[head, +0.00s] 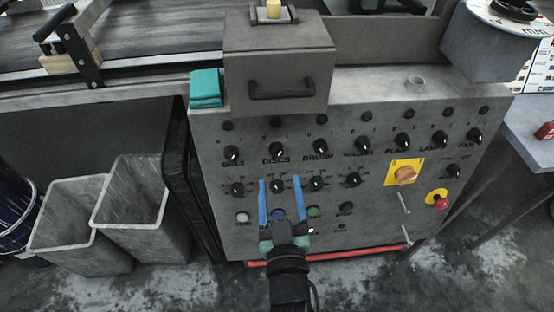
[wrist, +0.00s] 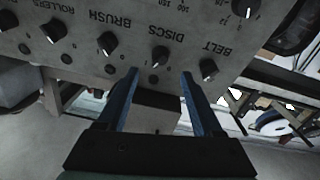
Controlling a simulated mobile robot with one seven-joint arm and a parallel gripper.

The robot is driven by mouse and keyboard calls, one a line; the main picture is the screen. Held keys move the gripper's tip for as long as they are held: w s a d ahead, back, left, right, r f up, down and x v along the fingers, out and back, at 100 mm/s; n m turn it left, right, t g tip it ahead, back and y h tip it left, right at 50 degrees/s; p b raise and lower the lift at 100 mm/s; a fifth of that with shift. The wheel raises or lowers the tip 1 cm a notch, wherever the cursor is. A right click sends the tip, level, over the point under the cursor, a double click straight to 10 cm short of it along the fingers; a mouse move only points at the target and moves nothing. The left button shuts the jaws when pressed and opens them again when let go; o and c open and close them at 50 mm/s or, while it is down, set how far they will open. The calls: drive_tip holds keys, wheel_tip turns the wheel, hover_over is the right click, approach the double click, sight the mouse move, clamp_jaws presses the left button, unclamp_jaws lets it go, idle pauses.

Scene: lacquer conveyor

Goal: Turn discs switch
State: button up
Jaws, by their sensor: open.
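The discs switch (head: 277,149) is a black knob with a white pointer mark, in the upper row of a grey control panel (head: 370,215). The label DISCS is printed below it. It also shows in the wrist view (wrist: 159,55), where the panel appears upside down. My gripper (head: 279,181) has two blue fingers, spread open and empty. In the head view its tips lie below the discs switch and flank a lower-row knob (head: 277,185). In the wrist view the discs switch appears in line with the gap between the fingers (wrist: 160,72), just past the tips. No contact is visible.
The belt knob (head: 232,153) and brush knob (head: 321,149) flank the discs switch closely. A yellow-plated orange rotary switch (head: 405,174) and a red button (head: 442,203) sit at the right. A handled grey box (head: 280,70) juts out above. Grey bins (head: 145,215) stand left.

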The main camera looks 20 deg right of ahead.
sight(277, 158)
drive_tip(key=x, duration=0.7)
drive_tip(key=shift+w+p, duration=0.1)
drive_tip(key=shift+p, duration=0.2)
clamp_jaws()
